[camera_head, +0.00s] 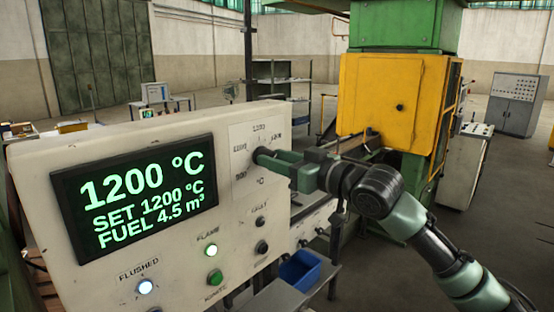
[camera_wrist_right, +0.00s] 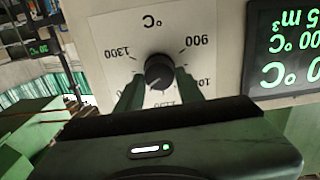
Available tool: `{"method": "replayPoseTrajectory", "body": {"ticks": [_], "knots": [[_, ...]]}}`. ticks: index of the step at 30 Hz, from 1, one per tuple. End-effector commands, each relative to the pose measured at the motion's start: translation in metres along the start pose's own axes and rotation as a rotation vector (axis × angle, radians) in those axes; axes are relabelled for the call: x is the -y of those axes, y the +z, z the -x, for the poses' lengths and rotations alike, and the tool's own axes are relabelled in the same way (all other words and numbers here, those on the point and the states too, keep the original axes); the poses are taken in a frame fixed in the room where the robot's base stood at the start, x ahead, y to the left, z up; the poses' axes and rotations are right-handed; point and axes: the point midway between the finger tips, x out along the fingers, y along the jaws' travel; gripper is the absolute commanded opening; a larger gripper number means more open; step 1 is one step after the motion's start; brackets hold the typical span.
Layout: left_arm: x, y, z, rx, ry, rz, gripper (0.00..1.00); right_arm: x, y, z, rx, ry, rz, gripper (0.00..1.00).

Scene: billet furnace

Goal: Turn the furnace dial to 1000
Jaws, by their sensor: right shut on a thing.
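The furnace dial (camera_wrist_right: 159,72) is a round dark knob on a white scale plate (camera_head: 243,143) of the control panel. My right gripper (camera_head: 268,158) is shut on it, with one green finger on each side in the wrist view. There the scale is upside down, with 900 and 1300 readable; the fingers partly cover other labels. A pale mark on the knob points to the lower left in that view. The display (camera_head: 135,195) reads 1200 °C, SET 1200 °C and FUEL 4.5 m³. My left gripper is not in view.
A white FLUSHED lamp (camera_head: 145,287) is lit. A blue bin (camera_head: 300,270) stands under the panel's right side. A yellow furnace housing (camera_head: 378,100) stands behind.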

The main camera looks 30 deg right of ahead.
Motion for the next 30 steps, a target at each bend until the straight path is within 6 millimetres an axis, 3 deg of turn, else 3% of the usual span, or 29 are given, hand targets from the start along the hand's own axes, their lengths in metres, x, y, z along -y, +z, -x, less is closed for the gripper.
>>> {"method": "replayPoseTrajectory", "body": {"ticks": [11,30], "knots": [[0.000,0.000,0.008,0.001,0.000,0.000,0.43,0.001,-0.002,0.000,0.001,0.002,0.226,0.00],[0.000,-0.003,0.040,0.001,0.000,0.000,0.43,0.003,-0.002,0.000,0.000,0.001,0.833,0.00]]}}
